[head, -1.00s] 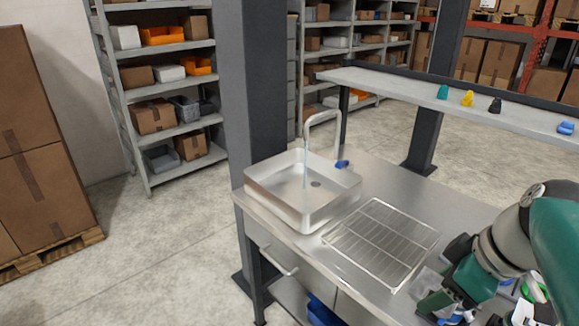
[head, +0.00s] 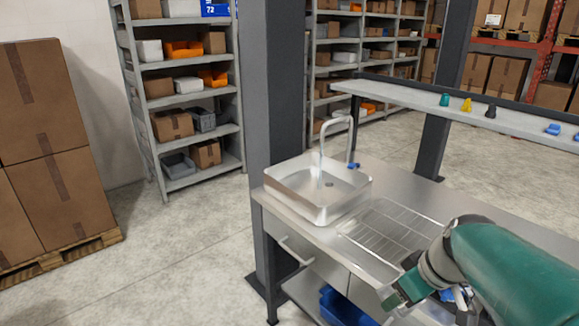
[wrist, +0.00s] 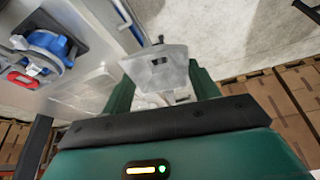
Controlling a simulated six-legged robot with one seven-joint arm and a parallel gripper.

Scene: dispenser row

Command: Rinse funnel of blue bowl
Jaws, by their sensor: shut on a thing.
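My gripper (head: 395,296) is in front of the wire rack at the counter's front edge in the head view. In the wrist view my gripper (wrist: 162,85) is shut on a pale grey funnel-like piece (wrist: 153,66) with a dark square opening, held between its green fingers. The piece cannot be made out clearly in the head view. The metal sink (head: 307,201) is left of and behind my gripper, with a thin stream running from its tap (head: 338,123). A blue round part (wrist: 48,43) with a red piece lies at the upper left of the wrist view; I cannot tell whether it is the bowl.
The wire rack (head: 385,229) lies on the steel counter between sink and arm. A small blue object (head: 353,165) lies behind the sink. A shelf (head: 415,95) with small coloured pieces runs above the counter. A dark post (head: 277,100) stands left. Open floor lies left of the counter.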

